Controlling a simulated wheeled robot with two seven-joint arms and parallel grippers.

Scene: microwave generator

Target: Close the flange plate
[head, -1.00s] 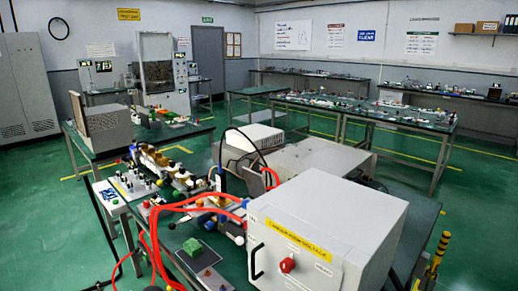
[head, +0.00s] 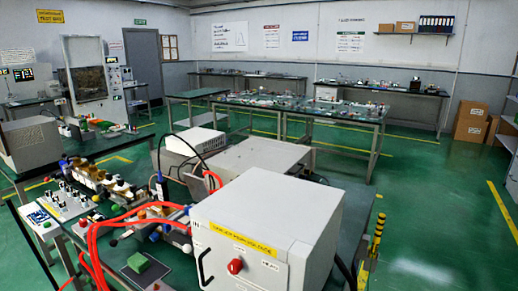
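I cannot make out a flange plate for certain in the head view. A light grey cabinet (head: 300,220) with a yellow warning label, a red knob (head: 235,266) and a black handle stands large at the front of the near bench. To its left, a row of brass, white and dark parts (head: 100,182) lies along the bench; its details are too small to tell whether a flange is among them. Neither of my grippers is in view.
Thick red cables (head: 95,240) loop over the bench left of the cabinet. A small board with a green block (head: 138,262) lies in front. A yellow-black post (head: 376,240) stands right of the bench. Green floor (head: 430,220) is open at the right, with cardboard boxes (head: 472,122) beyond.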

